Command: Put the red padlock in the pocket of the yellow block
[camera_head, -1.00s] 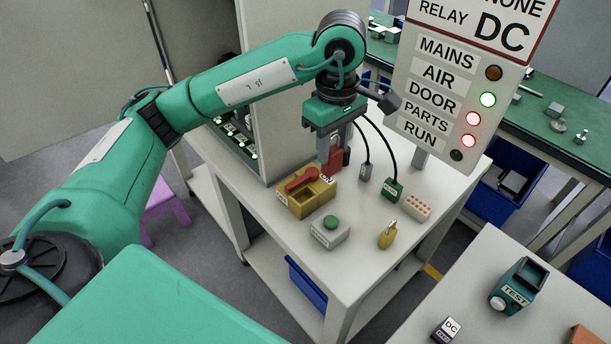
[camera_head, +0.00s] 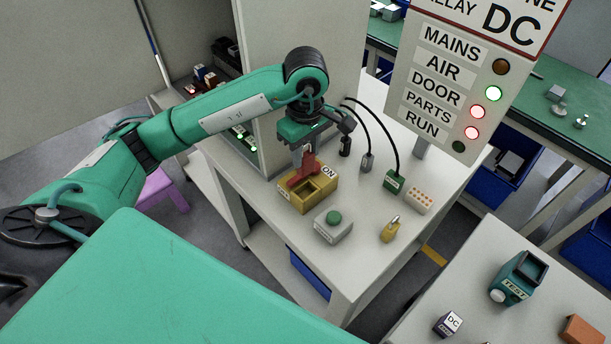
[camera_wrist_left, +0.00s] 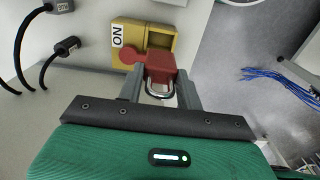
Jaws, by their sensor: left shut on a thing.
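The yellow block (camera_head: 325,190) stands on the light table with an open pocket in its top, a red lever (camera_head: 297,184) and an ON label. My left gripper (camera_head: 303,152) is shut on the red padlock (camera_head: 311,164) and holds it at the block's back side, close to the lever. In the left wrist view the padlock (camera_wrist_left: 160,68) hangs between the fingers (camera_wrist_left: 160,92), its metal shackle toward the gripper. Its body overlaps the yellow block (camera_wrist_left: 158,39) and the lever (camera_wrist_left: 131,54) there. Whether it touches them I cannot tell. My right gripper is out of view.
A grey box with a green button (camera_head: 333,222), a brass padlock (camera_head: 390,229), a green connector (camera_head: 394,182) and a pale block with orange dots (camera_head: 420,200) stand nearby. Black cables and a signal panel (camera_head: 440,95) are behind. The front table corner is clear.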

